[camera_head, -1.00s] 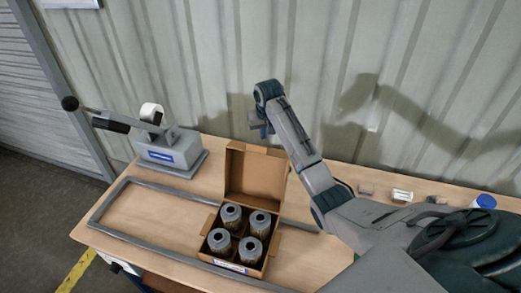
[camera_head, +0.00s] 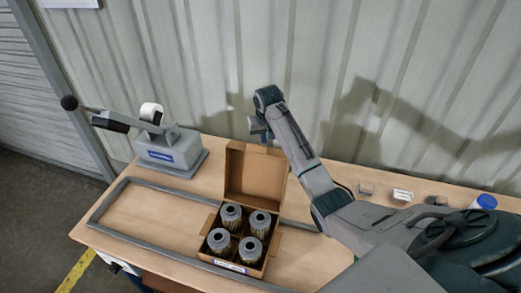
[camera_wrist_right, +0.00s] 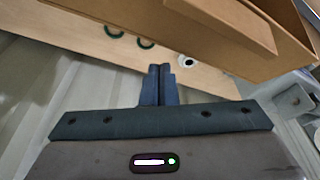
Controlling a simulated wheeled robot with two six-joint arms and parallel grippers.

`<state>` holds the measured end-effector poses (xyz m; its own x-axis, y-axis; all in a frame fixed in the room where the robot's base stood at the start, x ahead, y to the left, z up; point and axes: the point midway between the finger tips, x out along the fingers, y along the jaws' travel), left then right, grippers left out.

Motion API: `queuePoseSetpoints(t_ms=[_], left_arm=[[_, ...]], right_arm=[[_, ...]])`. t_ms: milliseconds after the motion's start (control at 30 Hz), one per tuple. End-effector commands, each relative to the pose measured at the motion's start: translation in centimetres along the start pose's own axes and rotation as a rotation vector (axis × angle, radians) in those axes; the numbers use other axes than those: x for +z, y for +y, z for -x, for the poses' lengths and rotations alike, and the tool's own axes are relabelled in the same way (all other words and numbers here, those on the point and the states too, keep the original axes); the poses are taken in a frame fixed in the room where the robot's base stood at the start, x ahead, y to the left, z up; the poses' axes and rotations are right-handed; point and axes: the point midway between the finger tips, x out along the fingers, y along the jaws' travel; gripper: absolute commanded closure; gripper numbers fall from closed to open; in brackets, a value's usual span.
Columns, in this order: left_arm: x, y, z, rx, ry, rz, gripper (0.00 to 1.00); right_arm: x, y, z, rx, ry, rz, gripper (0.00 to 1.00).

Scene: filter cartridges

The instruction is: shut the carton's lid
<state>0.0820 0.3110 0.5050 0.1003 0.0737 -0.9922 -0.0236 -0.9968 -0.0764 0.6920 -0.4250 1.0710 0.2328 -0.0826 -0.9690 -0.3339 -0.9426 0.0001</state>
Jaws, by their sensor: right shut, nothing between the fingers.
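The brown carton (camera_head: 213,258) stands on the table, its lid (camera_head: 255,172) raised upright at the back. Several grey filter cartridges (camera_head: 231,212) stand upright inside. My right gripper (camera_head: 262,137) is above and behind the raised lid; its fingers are partly hard to make out in the head view. In the right wrist view its fingers (camera_wrist_right: 160,82) are shut and empty, with brown cardboard of the carton (camera_wrist_right: 215,25) beyond them, apart from the fingertips as far as I can tell. My left gripper is not in view.
A grey frame (camera_head: 120,190) lies on the table around the carton. A grey lever device (camera_head: 170,150) stands at the back left. Small items and a blue-capped jar (camera_head: 486,202) sit at the right. A corrugated wall (camera_head: 330,60) rises close behind the table.

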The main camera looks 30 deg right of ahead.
Motion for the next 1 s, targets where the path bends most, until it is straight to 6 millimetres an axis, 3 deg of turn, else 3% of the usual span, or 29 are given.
queuePoseSetpoints(t_ms=[500, 1000], left_arm=[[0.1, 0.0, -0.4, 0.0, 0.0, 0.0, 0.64], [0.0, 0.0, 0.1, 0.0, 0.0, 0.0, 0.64]], right_arm=[[0.4, 0.0, -2.0, 0.0, 0.0, 0.0, 1.0], [0.8, -0.3, -1.9, 0.0, -0.001, 0.001, 1.0]])
